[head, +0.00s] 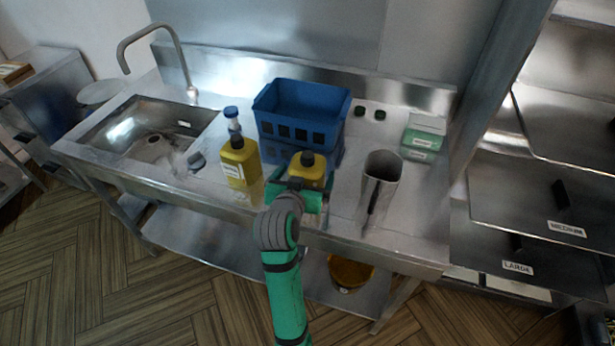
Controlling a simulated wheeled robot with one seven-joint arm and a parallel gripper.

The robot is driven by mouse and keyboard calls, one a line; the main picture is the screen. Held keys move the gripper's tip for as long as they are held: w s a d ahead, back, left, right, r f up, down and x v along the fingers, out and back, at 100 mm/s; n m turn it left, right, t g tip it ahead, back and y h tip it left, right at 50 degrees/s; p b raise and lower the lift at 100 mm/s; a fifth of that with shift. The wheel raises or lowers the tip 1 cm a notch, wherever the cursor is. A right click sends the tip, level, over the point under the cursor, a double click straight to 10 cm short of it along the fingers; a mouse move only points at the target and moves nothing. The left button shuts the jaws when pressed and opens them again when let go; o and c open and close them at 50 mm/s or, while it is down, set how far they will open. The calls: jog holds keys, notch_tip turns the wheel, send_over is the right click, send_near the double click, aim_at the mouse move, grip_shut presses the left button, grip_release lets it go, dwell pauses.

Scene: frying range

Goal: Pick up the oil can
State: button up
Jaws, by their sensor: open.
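One oil can (308,165) is just beyond my gripper, in front of the blue crate. The other yellow container (240,165) stands to the left, with a pale label on its front. My green gripper (300,187) is open at the near side of the right can, low against it. The gripper hides the can's lower part, and I cannot tell whether the fingers touch it.
A blue crate (290,128) stands behind the cans. A blue-capped bottle (232,122) is behind the left can. A steel cylinder (380,180) with a dark handle stands to the right, and a green-and-white box (422,138) behind it. The sink (150,128) is at left.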

jog(key=shift+x, duration=1.05)
jog(key=c, duration=1.4)
jog(key=shift+c, duration=0.2)
jog(key=shift+w+r, duration=0.1)
